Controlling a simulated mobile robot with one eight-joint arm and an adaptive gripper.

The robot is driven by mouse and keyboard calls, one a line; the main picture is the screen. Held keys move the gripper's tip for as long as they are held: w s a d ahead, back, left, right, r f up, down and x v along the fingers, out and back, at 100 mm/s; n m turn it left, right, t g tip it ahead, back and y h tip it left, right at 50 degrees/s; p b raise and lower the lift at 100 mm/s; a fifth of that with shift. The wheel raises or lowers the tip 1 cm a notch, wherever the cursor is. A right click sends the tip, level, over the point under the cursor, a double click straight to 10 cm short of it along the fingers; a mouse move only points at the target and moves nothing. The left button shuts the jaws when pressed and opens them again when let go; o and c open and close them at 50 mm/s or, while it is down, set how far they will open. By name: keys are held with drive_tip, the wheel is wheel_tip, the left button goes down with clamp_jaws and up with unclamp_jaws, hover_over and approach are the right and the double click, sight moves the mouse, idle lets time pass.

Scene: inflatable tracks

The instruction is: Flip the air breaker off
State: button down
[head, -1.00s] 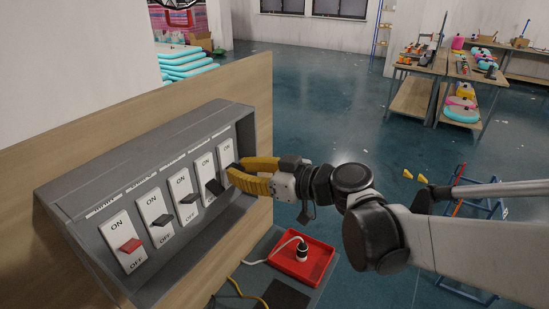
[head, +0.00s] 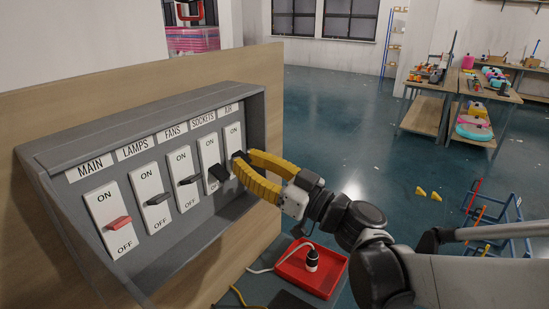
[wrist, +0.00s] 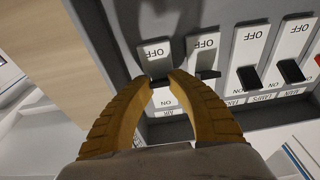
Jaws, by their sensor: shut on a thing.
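The AIR breaker (head: 235,136) is the rightmost switch on the grey panel, a white plate with ON at the top and OFF at the bottom in the head view. It also shows upside down in the wrist view (wrist: 155,50). My gripper (head: 246,164) has yellow curved fingers and reaches in from the right. In the wrist view its fingertips (wrist: 161,84) are closed around the dark AIR lever. The fingers hide much of the lever and the lower plate in the head view, so I cannot tell its exact tilt.
The SOCKETS breaker (head: 210,150) is close beside my fingers on the left. The FANS (head: 183,165), LAMPS (head: 151,185) and red-levered MAIN (head: 111,206) breakers follow. The panel's raised grey frame (head: 257,125) borders the right side. A red tray (head: 300,283) with a plug stands below.

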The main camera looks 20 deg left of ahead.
drive_tip(key=shift+r, duration=0.1)
drive_tip(key=c, duration=1.2)
unclamp_jaws()
drive_tip(key=v, duration=1.2)
